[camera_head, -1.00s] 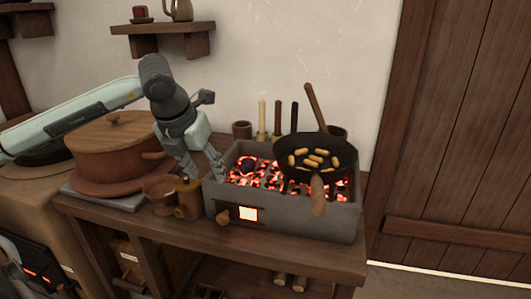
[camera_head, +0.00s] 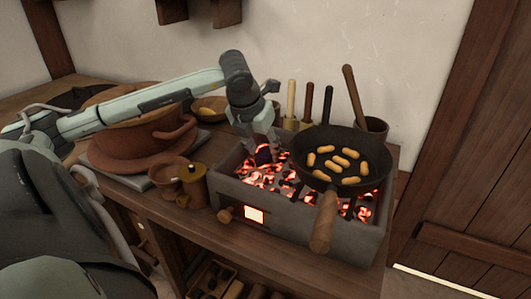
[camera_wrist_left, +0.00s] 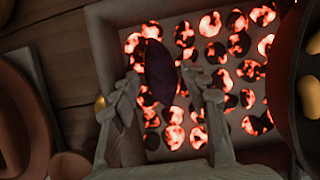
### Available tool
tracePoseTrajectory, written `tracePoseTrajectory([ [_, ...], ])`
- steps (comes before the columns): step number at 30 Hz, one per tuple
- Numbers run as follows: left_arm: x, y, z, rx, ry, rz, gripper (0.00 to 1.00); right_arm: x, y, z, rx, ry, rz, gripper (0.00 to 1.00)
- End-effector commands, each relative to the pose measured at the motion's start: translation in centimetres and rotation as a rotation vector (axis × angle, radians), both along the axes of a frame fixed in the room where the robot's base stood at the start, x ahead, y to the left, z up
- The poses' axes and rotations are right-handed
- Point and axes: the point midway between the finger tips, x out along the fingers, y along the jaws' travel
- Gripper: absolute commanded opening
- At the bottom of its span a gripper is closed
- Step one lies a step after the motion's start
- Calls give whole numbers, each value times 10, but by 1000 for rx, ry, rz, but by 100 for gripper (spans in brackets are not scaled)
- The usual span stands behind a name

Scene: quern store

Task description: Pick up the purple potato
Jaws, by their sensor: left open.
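The purple potato (camera_wrist_left: 160,68) is dark and oblong, lying over the glowing coals in the stone brazier (camera_head: 308,228). It also shows in the head view (camera_head: 264,155), partly hidden by my fingers. My left gripper (camera_head: 263,148) reaches down over the left end of the brazier. In the wrist view its open fingers (camera_wrist_left: 163,80) stand one on each side of the potato's near end, with gaps showing. Whether a finger touches it I cannot tell. My right gripper is out of view.
A black pan (camera_head: 345,188) with several yellow sausage-like pieces sits over the brazier's right part, its wooden handle (camera_head: 323,225) towards the front. A clay pot (camera_head: 135,140), a cup (camera_head: 168,172) and a brown canister (camera_head: 193,185) stand to the left. Upright wooden handles (camera_head: 307,103) stand behind.

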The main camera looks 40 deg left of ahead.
Motion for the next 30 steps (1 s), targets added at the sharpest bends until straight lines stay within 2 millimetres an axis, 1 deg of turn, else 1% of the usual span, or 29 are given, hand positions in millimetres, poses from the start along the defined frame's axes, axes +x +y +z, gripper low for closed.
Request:
tracePoseTrajectory([
  [1, 2, 0, -5, -2, 1, 1, 45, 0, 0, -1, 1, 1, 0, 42],
  [3, 4, 1, -9, 0, 0, 1, 45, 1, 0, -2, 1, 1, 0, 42],
  [10, 4, 1, -11, 1, 0, 0, 45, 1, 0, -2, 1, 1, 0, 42],
  [11, 4, 1, -11, 1, 0, 0, 42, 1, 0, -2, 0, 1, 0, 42],
  [20, 4, 1, -11, 1, 0, 0, 5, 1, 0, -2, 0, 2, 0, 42],
  [30, 4, 1, -7, 1, -2, 0, 4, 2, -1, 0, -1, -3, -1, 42],
])
